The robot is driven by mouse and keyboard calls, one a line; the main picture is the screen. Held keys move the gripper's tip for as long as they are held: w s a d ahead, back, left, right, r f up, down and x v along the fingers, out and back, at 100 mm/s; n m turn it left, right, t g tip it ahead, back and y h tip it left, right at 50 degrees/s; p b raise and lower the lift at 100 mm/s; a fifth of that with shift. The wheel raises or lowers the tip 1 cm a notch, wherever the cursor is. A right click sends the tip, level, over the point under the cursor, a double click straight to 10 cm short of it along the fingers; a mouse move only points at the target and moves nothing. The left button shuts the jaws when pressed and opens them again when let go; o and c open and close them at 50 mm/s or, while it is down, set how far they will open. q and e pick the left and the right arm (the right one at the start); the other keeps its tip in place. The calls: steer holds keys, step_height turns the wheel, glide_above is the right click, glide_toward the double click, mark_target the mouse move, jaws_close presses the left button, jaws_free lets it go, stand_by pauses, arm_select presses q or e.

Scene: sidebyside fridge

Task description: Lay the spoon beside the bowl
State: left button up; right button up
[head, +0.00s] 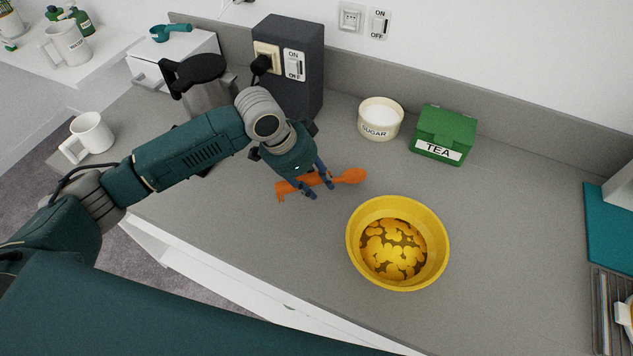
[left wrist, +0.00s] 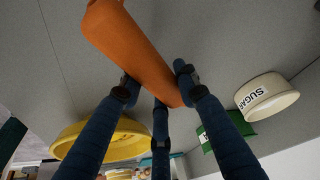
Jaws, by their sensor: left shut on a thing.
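The orange spoon (head: 348,176) is in the head view, left of the bowl and apart from it. My left gripper (head: 318,182) is shut around its handle. In the left wrist view the orange spoon (left wrist: 128,45) lies between the blue fingers of my left gripper (left wrist: 158,95). Whether the spoon touches the counter I cannot tell. The yellow bowl (head: 437,262) stands on the grey counter with yellow pieces in it. The bowl also shows in the left wrist view (left wrist: 120,143). My right gripper is not in view.
A sugar pot (head: 380,122) and a green tea box (head: 443,135) stand behind the bowl. A dark socket block (head: 288,70), a kettle (head: 200,85) and a white mug (head: 91,133) are to the left. A rack (head: 606,310) is at the right. The counter around the bowl is clear.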

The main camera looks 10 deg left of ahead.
arm_select(q)
steer(key=shift+f, duration=0.6)
steer(key=o, duration=1.2)
steer(key=shift+f, duration=0.15)
steer(key=shift+c, duration=0.2)
steer(key=b+v, duration=0.1)
steer(key=v, duration=1.1)
steer(key=shift+b, duration=0.4)
